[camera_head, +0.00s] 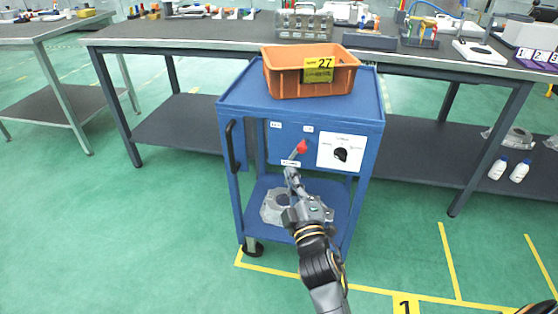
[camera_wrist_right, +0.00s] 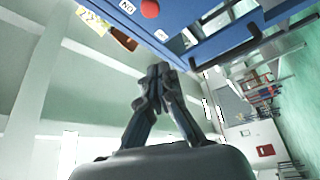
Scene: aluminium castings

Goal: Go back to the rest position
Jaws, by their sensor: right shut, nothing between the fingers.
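My right gripper (camera_head: 291,178) is in front of the blue cart (camera_head: 232,108), just below the red knob (camera_head: 301,147) on its front panel. In the wrist view the fingers of my right gripper (camera_wrist_right: 158,72) are together, with nothing between them. The red knob also shows at the top of the wrist view (camera_wrist_right: 150,8), apart from the fingertips. A white plate with a black dial (camera_head: 341,153) is to the right of the knob. My left gripper is not in view.
An orange crate (camera_head: 283,84) labelled 27 stands on the cart. A grey casting (camera_head: 273,207) shows behind my right arm at the cart's lower shelf. Long workbenches (camera_head: 190,48) with tools stand behind. Green floor (camera_head: 110,230) is clear at the left.

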